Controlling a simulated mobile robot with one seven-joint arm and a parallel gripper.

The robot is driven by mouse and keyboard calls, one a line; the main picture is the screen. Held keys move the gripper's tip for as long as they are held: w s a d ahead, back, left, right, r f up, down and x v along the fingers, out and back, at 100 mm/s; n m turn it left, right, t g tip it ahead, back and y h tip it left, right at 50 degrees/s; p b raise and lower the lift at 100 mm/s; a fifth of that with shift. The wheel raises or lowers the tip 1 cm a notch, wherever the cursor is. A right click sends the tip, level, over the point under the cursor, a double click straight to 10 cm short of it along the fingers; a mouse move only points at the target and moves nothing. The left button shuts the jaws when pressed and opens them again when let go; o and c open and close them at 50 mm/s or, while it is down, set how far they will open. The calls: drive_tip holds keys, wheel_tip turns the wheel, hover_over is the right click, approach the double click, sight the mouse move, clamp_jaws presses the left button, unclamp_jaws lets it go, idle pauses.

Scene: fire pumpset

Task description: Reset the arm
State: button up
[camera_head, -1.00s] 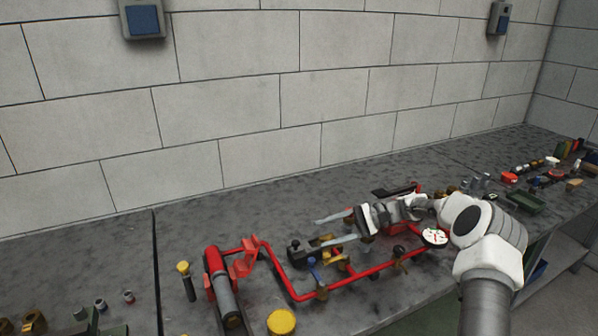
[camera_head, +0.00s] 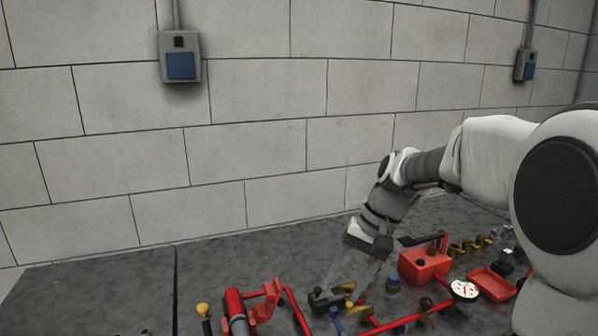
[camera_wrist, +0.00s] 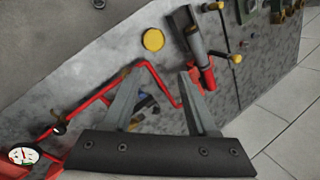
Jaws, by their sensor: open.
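My gripper (camera_head: 346,294) is above the grey workbench (camera_head: 110,290) in the head view, its two grey fingers pointing down and spread apart. It also shows in the wrist view (camera_wrist: 157,78), with nothing between its fingers. Below and around it lies the fire pump assembly, with a red pipe (camera_head: 398,322), a red cylinder (camera_head: 235,304) and a round white gauge (camera_head: 464,290). The fingers hide part of the assembly. I cannot tell how far the tips are above it. My arm reaches in from the right.
A red box (camera_head: 425,264) and a red tray (camera_head: 492,283) lie to the right of the gripper. A yellow cap (camera_wrist: 153,40) shows in the wrist view. The block wall behind carries blue-faced boxes (camera_head: 181,66). The bench's left part is mostly bare.

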drive_tip(key=s+d+r+n+t+h, duration=0.1)
drive_tip(key=s+d+r+t+h, duration=0.1)
drive_tip(key=s, duration=0.7)
drive_tip(key=s+d+r+n+t+h, duration=0.1)
drive_tip(key=s+d+n+t+h, duration=0.1)
drive_tip(key=s, duration=0.8)
drive_tip(key=shift+s+d+r+t, duration=0.2)
drive_tip(key=shift+d+r+t, duration=0.2)
drive_tip(key=shift+d+t, duration=0.5)
drive_tip(key=shift+a, duration=0.1)
drive_tip(key=shift+c, duration=0.6)
drive_tip(key=shift+a, duration=0.15)
